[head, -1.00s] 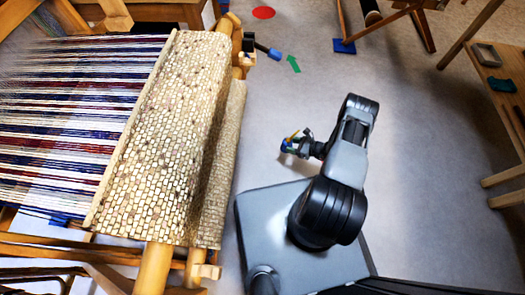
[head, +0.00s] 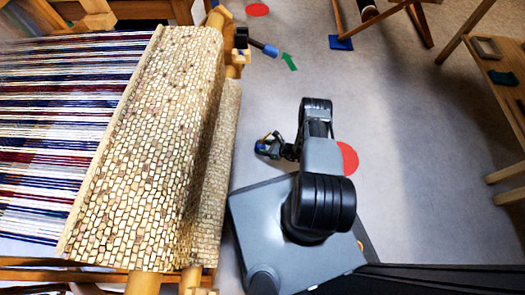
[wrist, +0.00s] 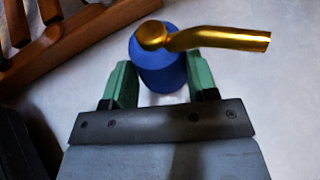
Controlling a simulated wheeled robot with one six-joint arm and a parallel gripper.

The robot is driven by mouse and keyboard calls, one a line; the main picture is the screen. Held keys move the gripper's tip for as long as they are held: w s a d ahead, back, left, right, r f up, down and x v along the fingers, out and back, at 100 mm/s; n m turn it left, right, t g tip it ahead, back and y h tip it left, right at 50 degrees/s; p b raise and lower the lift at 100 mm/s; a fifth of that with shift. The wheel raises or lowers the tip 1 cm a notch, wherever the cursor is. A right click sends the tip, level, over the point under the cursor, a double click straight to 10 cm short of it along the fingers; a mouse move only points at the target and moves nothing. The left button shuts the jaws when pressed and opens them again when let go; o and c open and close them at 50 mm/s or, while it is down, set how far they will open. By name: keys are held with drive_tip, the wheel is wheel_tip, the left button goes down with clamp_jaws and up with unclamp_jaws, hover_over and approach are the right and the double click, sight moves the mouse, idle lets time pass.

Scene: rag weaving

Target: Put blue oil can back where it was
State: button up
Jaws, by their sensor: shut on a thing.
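The blue oil can (wrist: 162,72) has a gold spout that points right in the wrist view. My gripper (wrist: 160,80) is shut on it, with a green finger on each side of the blue body. In the head view the can (head: 261,149) is small and dark, held at the end of my arm, to the right of the loom's woven cloth. My gripper (head: 268,148) is partly hidden there, and the can's height above the floor is hard to tell.
The loom with its woven cloth (head: 150,140) fills the left. A red disc (head: 348,158) lies on the floor beside my arm, another red disc (head: 257,10) farther off. A green arrow (head: 290,61) and blue square (head: 341,43) are beyond. A wooden bench (head: 505,85) stands right.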

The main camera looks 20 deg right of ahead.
drive_tip(key=f+b, duration=0.2)
drive_tip(key=f, duration=0.1)
drive_tip(key=a+f+b, duration=0.1)
drive_tip(key=shift+w+f, duration=0.3)
drive_tip(key=shift+w, duration=0.05)
drive_tip(key=shift+r, duration=0.15)
drive_tip(key=o, duration=1.1)
